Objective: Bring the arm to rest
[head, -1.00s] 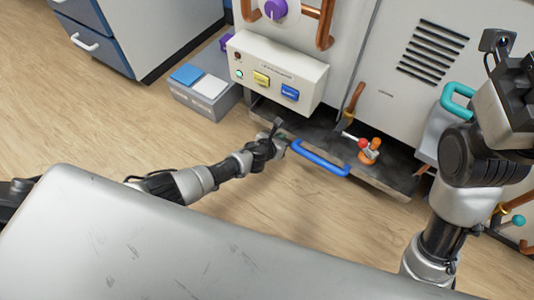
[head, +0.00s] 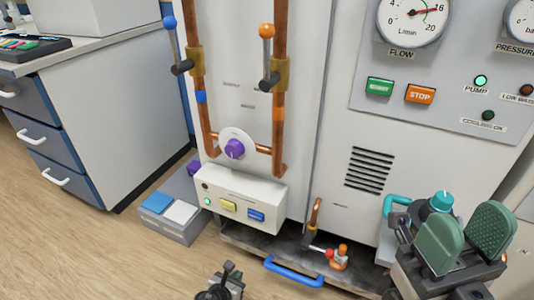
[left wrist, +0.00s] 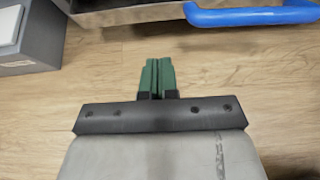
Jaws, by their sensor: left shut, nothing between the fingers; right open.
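My left gripper (head: 230,272) is at the bottom of the head view, in front of the machine and left of the blue handle. In the left wrist view its green fingers (left wrist: 157,76) are pressed together with nothing between them, above the wood floor. My right gripper (head: 468,236) is at the lower right of the head view, in front of the machine's panel. Its two green finger pads stand apart and it is empty. Most of both arms is out of the head view.
The blue handle (head: 293,272) on the low tray lies near my left gripper; it also shows in the left wrist view (left wrist: 255,17). Floor at left (head: 75,245) is clear.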

